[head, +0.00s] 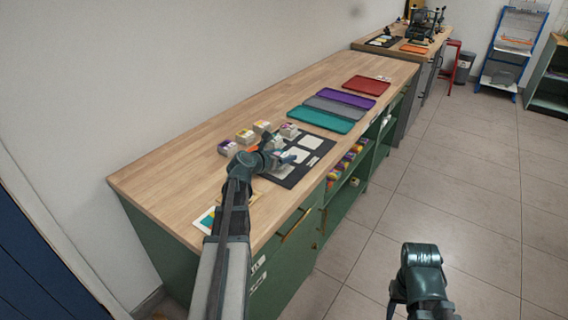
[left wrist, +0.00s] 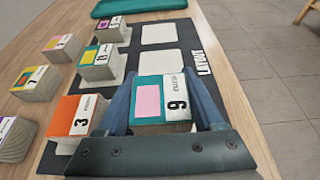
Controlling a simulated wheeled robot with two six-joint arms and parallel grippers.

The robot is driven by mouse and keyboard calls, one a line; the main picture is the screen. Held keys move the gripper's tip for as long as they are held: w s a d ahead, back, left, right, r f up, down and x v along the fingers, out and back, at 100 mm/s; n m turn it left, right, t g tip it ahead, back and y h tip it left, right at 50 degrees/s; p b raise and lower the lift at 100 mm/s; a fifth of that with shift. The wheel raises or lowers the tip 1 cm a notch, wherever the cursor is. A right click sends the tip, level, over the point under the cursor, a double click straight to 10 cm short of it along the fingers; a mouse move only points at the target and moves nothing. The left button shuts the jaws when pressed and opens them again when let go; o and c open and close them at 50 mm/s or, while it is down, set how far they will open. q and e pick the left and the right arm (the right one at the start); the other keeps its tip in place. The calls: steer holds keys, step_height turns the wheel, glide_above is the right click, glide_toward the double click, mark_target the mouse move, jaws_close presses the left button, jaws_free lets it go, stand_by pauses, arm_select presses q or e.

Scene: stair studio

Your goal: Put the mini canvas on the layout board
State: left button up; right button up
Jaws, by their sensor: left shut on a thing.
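My left gripper (head: 283,158) is shut on a wooden mini canvas block. In the left wrist view this mini canvas (left wrist: 148,98) has a teal top with a pink rectangle and a white strip marked 9; it sits between both fingers (left wrist: 160,110). The gripper is over the black layout board (left wrist: 190,40), which also shows in the head view (head: 289,181). Whether the block touches the board cannot be told. Two white pads lie bare beyond it, a far one (left wrist: 162,33) and a nearer one (left wrist: 160,62). My right gripper (head: 396,300) hangs over the floor, its jaws unclear.
An orange block marked 3 (left wrist: 82,113) and a teal and yellow block (left wrist: 98,60) stand on the board's left side. Several other blocks (head: 245,136) stand left of it. Teal (head: 320,119), grey, purple and red (head: 366,86) trays lie further along the wooden counter.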

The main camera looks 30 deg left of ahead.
arm_select(q)
step_height(320, 180, down, 2)
steer(key=shift+f+b, duration=0.25)
steer(key=shift+b, duration=0.55)
steer(key=shift+r, duration=0.15)
arm_select(e)
step_height(320, 180, down, 2)
steer(key=shift+s+a+f, duration=0.1)
steer(key=shift+s+a, duration=0.05)
steer(key=shift+f, duration=0.1)
arm_select(q)
steer(key=o, duration=0.9)
steer(key=shift+f, duration=0.2)
steer(key=o, duration=0.4)
steer(key=shift+o, duration=0.2)
